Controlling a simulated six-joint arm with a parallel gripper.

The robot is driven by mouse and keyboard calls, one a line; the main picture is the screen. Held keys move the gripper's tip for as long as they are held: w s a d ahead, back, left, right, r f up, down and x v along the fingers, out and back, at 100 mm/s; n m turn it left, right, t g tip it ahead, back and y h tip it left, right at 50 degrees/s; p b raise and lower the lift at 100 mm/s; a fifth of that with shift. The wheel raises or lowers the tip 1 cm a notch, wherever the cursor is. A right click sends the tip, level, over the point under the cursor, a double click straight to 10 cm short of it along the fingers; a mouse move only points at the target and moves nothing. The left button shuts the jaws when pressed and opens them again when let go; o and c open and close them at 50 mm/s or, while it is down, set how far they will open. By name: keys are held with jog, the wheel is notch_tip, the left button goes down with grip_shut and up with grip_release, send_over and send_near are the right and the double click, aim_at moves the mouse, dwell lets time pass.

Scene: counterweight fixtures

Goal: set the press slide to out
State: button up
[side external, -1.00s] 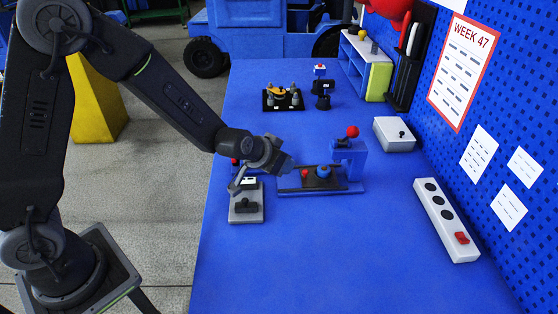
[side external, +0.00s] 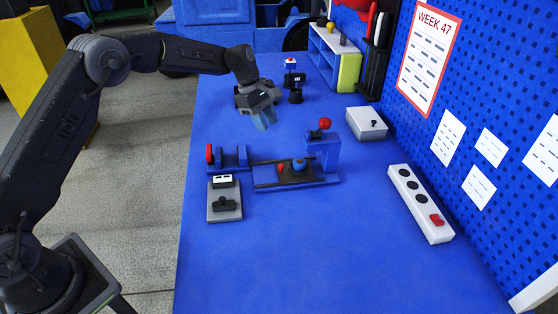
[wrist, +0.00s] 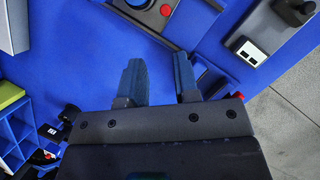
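The press has a blue column (side external: 330,154) with a red ball (side external: 325,123) at its top, standing at the right end of a blue base (side external: 262,181). Its dark slide (side external: 287,178) lies on the base, left of the column, carrying a red knob (side external: 280,168) and a blue round piece (side external: 298,164). How far it reaches under the press head is unclear. In the wrist view the red knob (wrist: 165,10) shows at the top edge. My gripper (side external: 264,121) is above the table behind the slide, touching nothing. The wrist view shows its fingers (wrist: 160,66) apart and empty.
A blue fixture (side external: 229,157) with a red end knob (side external: 209,154) stands left of the press, behind a grey fixture (side external: 225,211) with a black handle. A grey box (side external: 366,124) and a white strip (side external: 420,204) lie right. The front table is clear.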

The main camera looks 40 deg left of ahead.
aim_at(281, 165)
jog(key=shift+n+g, duration=0.3)
jog(key=shift+n, duration=0.3)
jog(key=x, duration=1.3)
jog(key=shift+a, duration=0.15)
grip_shut()
